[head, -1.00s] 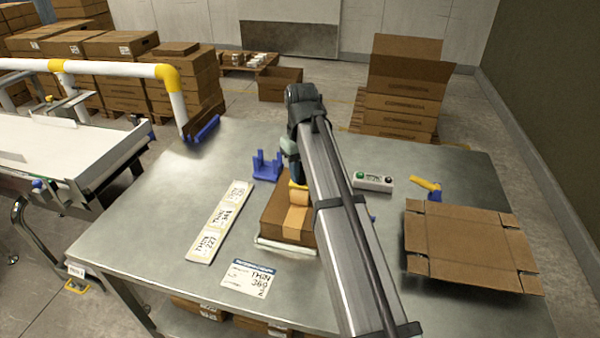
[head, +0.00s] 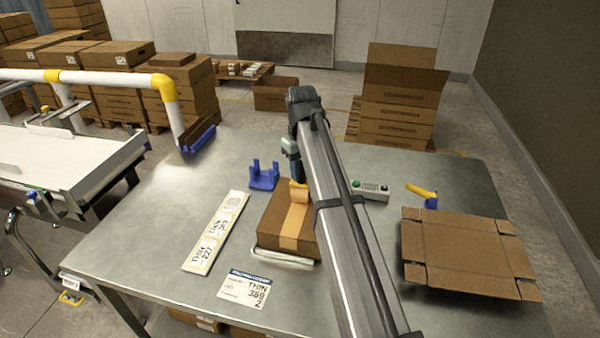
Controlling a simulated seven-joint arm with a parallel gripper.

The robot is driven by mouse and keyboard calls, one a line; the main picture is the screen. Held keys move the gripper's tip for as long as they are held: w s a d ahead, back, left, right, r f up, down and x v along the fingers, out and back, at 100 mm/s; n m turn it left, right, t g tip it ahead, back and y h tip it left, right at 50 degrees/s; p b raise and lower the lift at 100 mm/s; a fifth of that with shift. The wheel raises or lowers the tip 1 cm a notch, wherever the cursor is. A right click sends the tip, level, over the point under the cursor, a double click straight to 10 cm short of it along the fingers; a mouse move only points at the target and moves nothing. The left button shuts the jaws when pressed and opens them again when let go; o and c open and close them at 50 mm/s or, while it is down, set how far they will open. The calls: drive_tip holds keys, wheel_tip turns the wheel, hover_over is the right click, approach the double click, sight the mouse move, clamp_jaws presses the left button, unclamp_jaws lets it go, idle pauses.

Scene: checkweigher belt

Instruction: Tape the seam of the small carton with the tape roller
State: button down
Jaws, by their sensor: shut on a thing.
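The small carton (head: 274,217) lies closed and flat on a white pad (head: 284,258) near the middle of the metal table. A tan tape strip (head: 293,226) runs along its top, from the near edge toward the far end. My gripper (head: 296,167) is over the carton's far end, shut on the tape roller (head: 299,184). My arm hides the carton's right side.
An empty blue cradle (head: 263,179) stands left of the gripper. A label strip (head: 217,232) and a printed card (head: 245,289) lie nearby. Right of my arm are a button box (head: 370,190), a yellow-handled tool (head: 421,191) and an open flat carton (head: 465,250). A conveyor (head: 60,160) is at left.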

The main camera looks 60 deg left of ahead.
drive_tip(key=shift+w+a, duration=0.25)
drive_tip(key=shift+a, duration=0.1)
drive_tip(key=shift+w, duration=0.1)
drive_tip(key=shift+w+a, duration=1.05)
drive_tip(key=shift+a, duration=0.15)
drive_tip(key=shift+w+a+f, duration=0.1)
drive_tip(key=shift+w+a, duration=0.85)
drive_tip(key=shift+w, duration=0.15)
wheel_tip(320, 180, up, 7)
